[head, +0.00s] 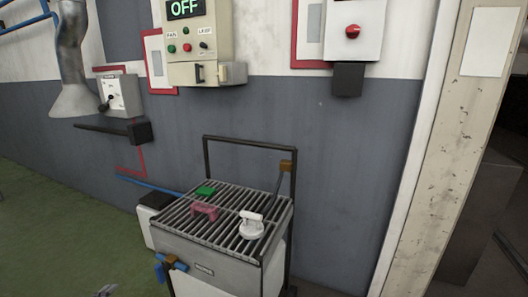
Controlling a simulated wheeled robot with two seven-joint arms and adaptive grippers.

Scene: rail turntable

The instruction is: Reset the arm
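A small grey metal piece (104,291) pokes in at the bottom edge, left of the cart. It looks like the tip of my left gripper, but too little shows to tell whether it is open or shut. My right gripper is not in this view. No object is seen held.
A cart (198,252) with a slatted top stands against the grey wall. On it are a green block (206,190), a pink handled piece (205,210) and a white piece (251,225). A control box (193,45) reading OFF hangs above. Green floor (55,235) lies clear at left.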

